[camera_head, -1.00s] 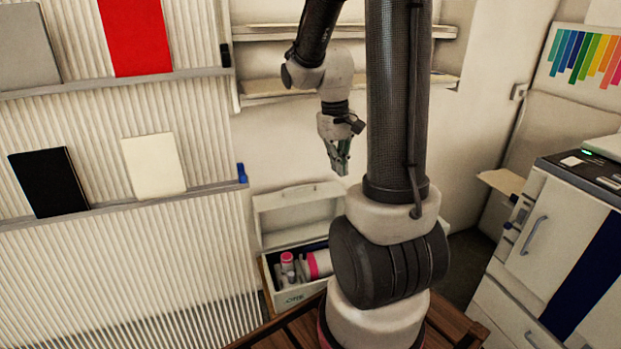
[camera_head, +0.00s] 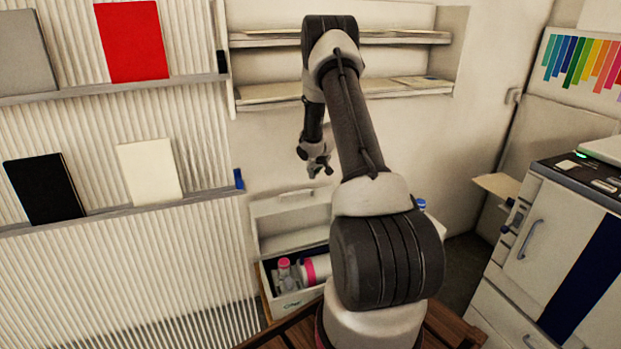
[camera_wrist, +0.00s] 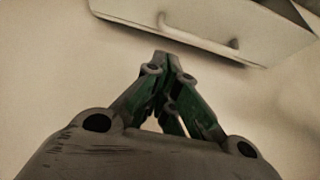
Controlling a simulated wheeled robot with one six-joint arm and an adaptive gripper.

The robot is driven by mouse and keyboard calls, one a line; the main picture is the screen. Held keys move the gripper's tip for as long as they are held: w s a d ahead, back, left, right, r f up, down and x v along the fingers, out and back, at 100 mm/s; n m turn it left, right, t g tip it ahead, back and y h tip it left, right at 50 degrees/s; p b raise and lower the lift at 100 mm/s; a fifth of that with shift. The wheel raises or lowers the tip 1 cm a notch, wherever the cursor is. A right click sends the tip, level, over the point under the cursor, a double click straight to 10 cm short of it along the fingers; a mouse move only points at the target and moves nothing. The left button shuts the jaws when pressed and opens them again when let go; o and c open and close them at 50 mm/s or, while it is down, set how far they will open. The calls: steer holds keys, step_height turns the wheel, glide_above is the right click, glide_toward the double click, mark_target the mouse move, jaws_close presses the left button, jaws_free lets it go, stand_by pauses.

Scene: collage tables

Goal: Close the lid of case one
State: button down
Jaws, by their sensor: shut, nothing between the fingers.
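A pale case (camera_head: 306,297) stands behind my base with dark lettering on its front, too blurred to read for certain. Its lid (camera_head: 285,226) stands open, raised at the back, with a handle on its top edge. Bottles with pink bands lie or stand inside the case. My arm hides the case's right side. My gripper (camera_head: 320,172) is above and behind the lid's top edge, apart from it. In the wrist view my gripper (camera_wrist: 166,60) is shut and empty, and a pale panel with a handle, likely the lid (camera_wrist: 205,30), shows beyond the fingertips.
Shelves (camera_head: 345,88) are on the wall behind my arm. A ribbed panel (camera_head: 130,270) with ledges holding red, grey, black and cream boards is at left. A printer-like cabinet (camera_head: 560,240) stands at right. A blue-capped thing (camera_head: 421,204) shows beside my arm.

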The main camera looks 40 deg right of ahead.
glide_above(308, 194)
step_height(308, 194, down, 8)
steer(key=shift+w+r, duration=0.15)
steer(key=shift+r, duration=0.1)
